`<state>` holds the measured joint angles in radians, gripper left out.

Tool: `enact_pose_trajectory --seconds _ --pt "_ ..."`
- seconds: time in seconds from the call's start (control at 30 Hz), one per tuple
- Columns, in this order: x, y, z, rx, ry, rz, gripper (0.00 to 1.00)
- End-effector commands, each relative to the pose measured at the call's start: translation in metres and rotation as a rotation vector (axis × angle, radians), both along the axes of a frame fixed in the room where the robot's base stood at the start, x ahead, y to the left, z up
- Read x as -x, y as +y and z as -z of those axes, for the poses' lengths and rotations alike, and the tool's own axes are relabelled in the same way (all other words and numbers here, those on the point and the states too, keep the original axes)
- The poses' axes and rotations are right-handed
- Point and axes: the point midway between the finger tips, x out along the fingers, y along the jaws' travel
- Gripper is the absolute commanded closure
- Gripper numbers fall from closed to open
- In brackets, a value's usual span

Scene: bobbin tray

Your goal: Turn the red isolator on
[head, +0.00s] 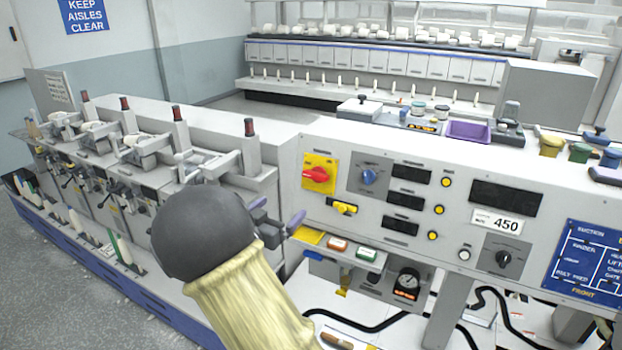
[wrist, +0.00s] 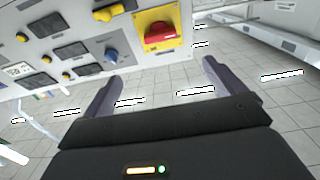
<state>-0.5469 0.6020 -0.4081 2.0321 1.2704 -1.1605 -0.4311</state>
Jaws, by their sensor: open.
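The red isolator (head: 318,174) is a red rotary handle on a yellow plate, at the left end of the grey control panel in the head view. Its handle lies roughly level. It also shows in the wrist view (wrist: 160,35), at the top, ahead of my gripper's fingers. My gripper (head: 280,219) is in front of the machine, below and left of the isolator in the head view. In the wrist view its two fingers (wrist: 157,80) are spread apart with nothing between them. A gap shows between the fingertips and the isolator.
A blue knob (head: 368,177) sits right of the isolator, and a yellow handle (head: 345,208) sits below it. Displays and yellow buttons fill the panel. A row of winding heads (head: 140,150) stands at left.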

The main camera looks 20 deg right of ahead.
Motion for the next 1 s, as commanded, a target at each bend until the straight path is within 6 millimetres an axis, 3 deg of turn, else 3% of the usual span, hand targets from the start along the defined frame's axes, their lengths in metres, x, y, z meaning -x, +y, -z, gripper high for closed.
enact_pose_trajectory --seconds 0.37,1.0 --pt "-0.012 -0.016 -0.002 0.0 0.001 0.001 0.05" --pt "-0.081 -0.104 -0.003 0.0 0.001 -0.001 0.05"
